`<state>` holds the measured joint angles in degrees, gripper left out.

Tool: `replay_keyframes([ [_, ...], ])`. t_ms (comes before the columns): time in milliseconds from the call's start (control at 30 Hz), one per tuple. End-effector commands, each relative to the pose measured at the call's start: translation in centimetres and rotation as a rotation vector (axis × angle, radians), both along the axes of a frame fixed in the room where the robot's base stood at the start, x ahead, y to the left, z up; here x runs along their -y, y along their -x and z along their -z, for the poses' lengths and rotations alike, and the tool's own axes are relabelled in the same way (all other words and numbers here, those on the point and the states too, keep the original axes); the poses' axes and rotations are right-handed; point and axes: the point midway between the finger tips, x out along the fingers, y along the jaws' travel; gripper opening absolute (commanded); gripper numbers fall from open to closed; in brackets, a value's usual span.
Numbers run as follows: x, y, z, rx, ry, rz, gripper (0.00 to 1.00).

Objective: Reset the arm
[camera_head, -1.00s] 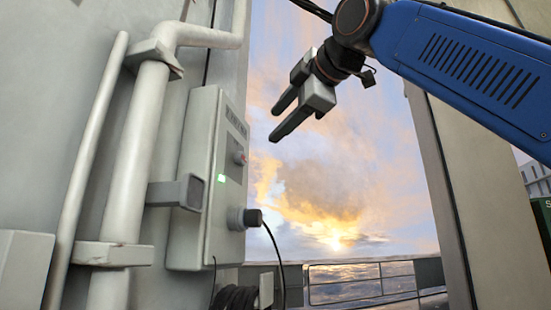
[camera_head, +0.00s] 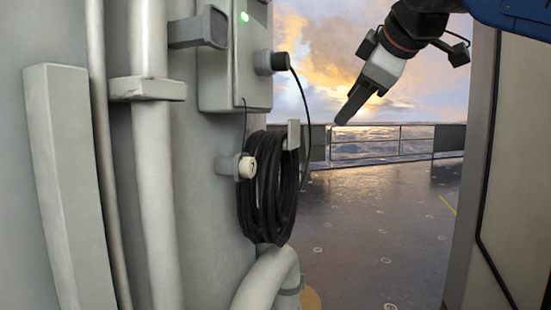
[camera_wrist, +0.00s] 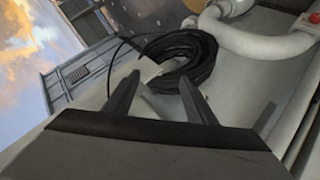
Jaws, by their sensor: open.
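My gripper (camera_head: 352,106) is at the upper right of the head view, in the open doorway. It points down and to the left, and nothing is between its fingers. In the head view the fingers overlap, but the wrist view shows my gripper (camera_wrist: 160,95) with its two dark fingers apart. The blue arm link (camera_head: 515,14) behind it is mine. The gripper is apart from the wall equipment on the left.
A grey box (camera_head: 232,75) with a green light and a plugged cable hangs on the wall. A coiled black cable (camera_head: 268,190) hangs below it, also in the wrist view (camera_wrist: 182,60). Pipes (camera_head: 150,150) run down the left. The deck (camera_head: 385,230) beyond is clear up to a railing (camera_head: 385,142).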

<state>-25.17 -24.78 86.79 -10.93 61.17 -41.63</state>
Motion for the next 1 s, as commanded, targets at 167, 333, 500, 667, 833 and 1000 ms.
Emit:
replay_keyframes([
  [167,3.9,1.3,10.6,-0.155,-0.104,0.167,0.51],
  [333,7.1,3.7,20.3,-0.285,-0.207,0.332,0.51],
  [500,9.9,7.0,29.9,-0.403,-0.311,0.507,0.51],
  [667,12.0,10.9,38.6,-0.501,-0.407,0.675,0.51],
  [833,13.4,14.9,46.2,-0.581,-0.491,0.83,0.51],
  [1000,13.9,17.2,50.3,-0.622,-0.539,0.918,0.51],
])
